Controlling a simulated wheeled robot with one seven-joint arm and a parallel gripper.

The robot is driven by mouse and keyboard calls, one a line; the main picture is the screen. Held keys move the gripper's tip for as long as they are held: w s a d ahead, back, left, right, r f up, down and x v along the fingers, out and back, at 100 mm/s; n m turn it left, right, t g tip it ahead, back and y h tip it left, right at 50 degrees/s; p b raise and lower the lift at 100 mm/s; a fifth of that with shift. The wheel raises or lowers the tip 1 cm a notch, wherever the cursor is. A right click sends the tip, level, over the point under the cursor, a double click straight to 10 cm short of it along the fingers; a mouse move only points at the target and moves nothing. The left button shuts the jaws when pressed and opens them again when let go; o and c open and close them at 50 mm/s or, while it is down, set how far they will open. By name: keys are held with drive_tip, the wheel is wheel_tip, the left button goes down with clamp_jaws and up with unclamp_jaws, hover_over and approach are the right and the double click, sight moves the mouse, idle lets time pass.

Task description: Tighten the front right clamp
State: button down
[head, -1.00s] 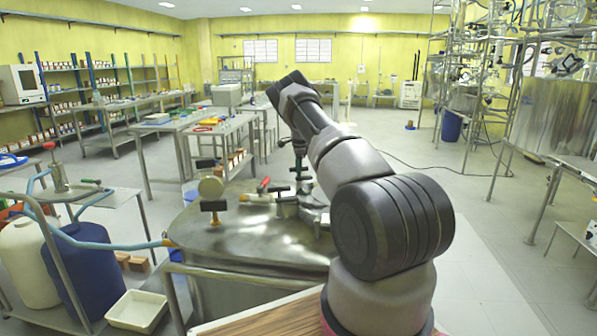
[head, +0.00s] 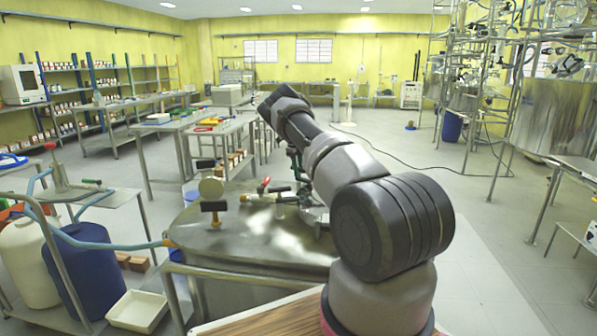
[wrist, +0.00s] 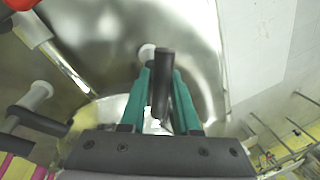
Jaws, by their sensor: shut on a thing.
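In the wrist view the green fingers of my gripper (wrist: 164,72) are closed on a dark bar-shaped clamp handle (wrist: 163,88), which stands between them. A pale round end shows just beyond the fingertips. The metal vessel lid (wrist: 195,30) lies below. In the head view the lid (head: 235,240) is in front of me, and my arm crosses over its right side. My gripper and the held clamp are mostly hidden there behind the arm. Another clamp with a black T-handle (head: 213,206) stands at the left of the lid.
Metal frames with glassware (head: 490,75) stand at right. The floor between is open.

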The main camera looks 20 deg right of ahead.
drive_tip(key=shift+m, duration=0.6)
drive_tip(key=shift+r, duration=0.1)
drive_tip(key=c, duration=0.7)
unclamp_jaws()
drive_tip(key=shift+o, duration=0.2)
wheel_tip(320, 180, up, 10)
drive_tip(key=a, duration=0.2)
drive_tip(key=shift+s+r, duration=0.25)
drive_tip(key=shift+s, duration=0.05)
